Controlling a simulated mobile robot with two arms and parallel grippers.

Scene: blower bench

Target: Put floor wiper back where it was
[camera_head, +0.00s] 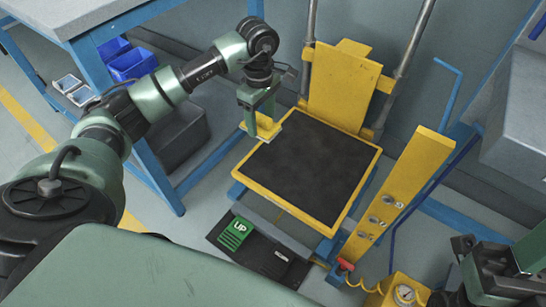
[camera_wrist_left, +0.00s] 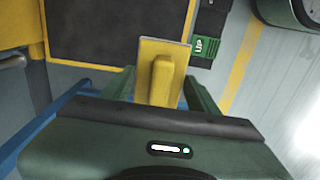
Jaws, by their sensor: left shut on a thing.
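The floor wiper (camera_head: 265,127), a small yellow plate with a raised yellow grip, hangs at my left gripper (camera_head: 263,115). In the left wrist view the wiper (camera_wrist_left: 162,70) sits between the two green fingers, and the left gripper (camera_wrist_left: 160,98) is shut on its grip. The wiper is over the back left edge of the yellow-framed platform (camera_head: 290,207) with a dark top. I cannot tell whether it touches the platform. My right gripper (camera_head: 505,268) is partly in view at the lower right; its jaw state is unclear.
A blue-legged bench (camera_head: 85,18) with blue bins (camera_head: 132,64) stands at the left. A green UP pedal (camera_head: 235,234) lies on the floor in front of the platform. A yellow post (camera_head: 395,195) with round fittings rises at the platform's right. The dark platform top is clear.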

